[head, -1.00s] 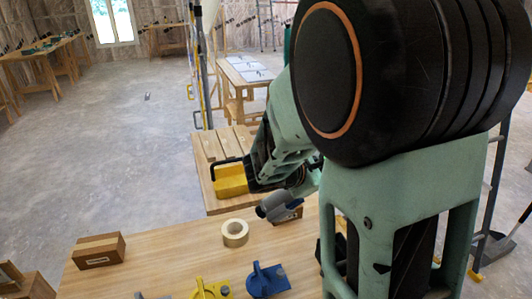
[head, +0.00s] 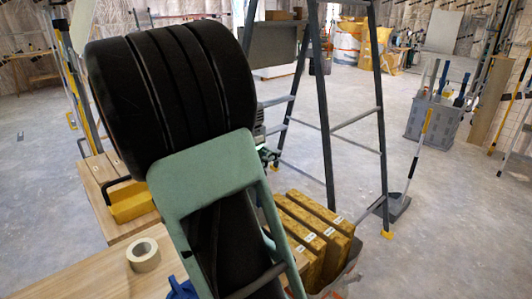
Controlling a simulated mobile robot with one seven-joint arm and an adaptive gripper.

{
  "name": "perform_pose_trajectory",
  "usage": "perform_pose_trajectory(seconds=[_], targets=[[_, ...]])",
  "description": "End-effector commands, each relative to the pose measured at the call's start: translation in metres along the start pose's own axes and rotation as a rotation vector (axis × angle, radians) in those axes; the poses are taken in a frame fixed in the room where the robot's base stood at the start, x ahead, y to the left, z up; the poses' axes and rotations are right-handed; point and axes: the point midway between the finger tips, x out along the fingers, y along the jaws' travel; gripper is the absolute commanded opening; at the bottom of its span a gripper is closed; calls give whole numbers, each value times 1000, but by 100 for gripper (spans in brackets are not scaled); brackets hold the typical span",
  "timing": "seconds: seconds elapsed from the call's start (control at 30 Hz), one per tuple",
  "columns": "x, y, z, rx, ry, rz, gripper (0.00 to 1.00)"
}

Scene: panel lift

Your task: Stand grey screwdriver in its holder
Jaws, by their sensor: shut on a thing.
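I cannot make out the grey screwdriver or its holder in the head view. My own arm fills the left middle of the picture and hides much of the workbench (head: 85,272) behind it. Small mint and dark parts of my arm show past its right edge. My gripper cannot be made out there, and whatever it holds is hidden. A blue item (head: 181,289) on the bench is cut off by the lower edge and partly covered by my arm.
A tape roll (head: 143,254) lies on the bench. A yellow box (head: 128,204) with a black handle sits beyond it. Yellow-brown labelled slabs (head: 318,218) stand right of my arm. A stepladder (head: 323,110) stands behind them.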

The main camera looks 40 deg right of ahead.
Motion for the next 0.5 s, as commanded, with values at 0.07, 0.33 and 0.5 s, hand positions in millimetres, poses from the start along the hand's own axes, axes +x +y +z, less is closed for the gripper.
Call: perform_pose_trajectory(seconds=[0.07,0.33,0.5], targets=[[0,0,-7,3,-4,0,0],[1,0,-30,3,-3,0,0],[1,0,-44,3,-3,0,0]])
